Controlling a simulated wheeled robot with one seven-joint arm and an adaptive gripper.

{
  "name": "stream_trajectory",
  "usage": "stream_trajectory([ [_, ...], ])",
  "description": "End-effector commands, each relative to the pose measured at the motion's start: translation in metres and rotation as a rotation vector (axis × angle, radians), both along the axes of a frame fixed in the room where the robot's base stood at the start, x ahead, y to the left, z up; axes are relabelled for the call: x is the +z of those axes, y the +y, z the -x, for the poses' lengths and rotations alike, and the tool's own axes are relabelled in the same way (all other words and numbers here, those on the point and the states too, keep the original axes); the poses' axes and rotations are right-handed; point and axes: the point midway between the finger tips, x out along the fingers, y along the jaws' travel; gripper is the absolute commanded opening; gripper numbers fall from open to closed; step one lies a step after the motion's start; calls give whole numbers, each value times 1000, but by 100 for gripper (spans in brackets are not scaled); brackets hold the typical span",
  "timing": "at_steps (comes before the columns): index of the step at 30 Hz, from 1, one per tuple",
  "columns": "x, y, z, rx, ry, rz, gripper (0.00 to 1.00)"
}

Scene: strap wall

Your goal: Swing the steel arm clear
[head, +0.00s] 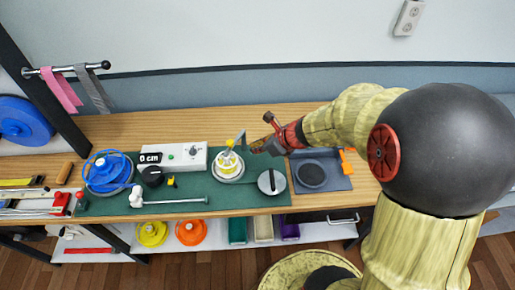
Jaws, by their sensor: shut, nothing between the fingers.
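A thin steel arm (175,201) lies level across the front of the green mat (235,202). Its left end meets a white upright piece (136,196), and its right end has a small grey-green tip. My gripper (262,143) is shut and empty, at the back right of the mat. It is well up and to the right of the steel arm, beyond the white and yellow spool stand (229,163), and apart from the arm. The fingertips are small and partly hard to make out.
A blue spool (107,172), a white control box (180,157) and a black knob (152,176) stand behind the steel arm. A round grey disc (271,182) and a dark tray (335,181) lie to the right. Straps hang from a rail (70,69) at upper left.

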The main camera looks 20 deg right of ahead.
Motion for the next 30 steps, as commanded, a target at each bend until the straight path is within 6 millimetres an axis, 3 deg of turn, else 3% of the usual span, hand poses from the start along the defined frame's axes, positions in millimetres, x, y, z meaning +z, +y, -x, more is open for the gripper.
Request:
stream_trajectory([
  [1, -12, 5, -5, 3, 3, 0, 0],
  [9, -52, 22, -34, 2, 3, -1, 0],
  [18, -54, 38, -64, 1, 1, 0, 0],
  [30, -53, 40, -67, 1, 0, 1, 0],
])
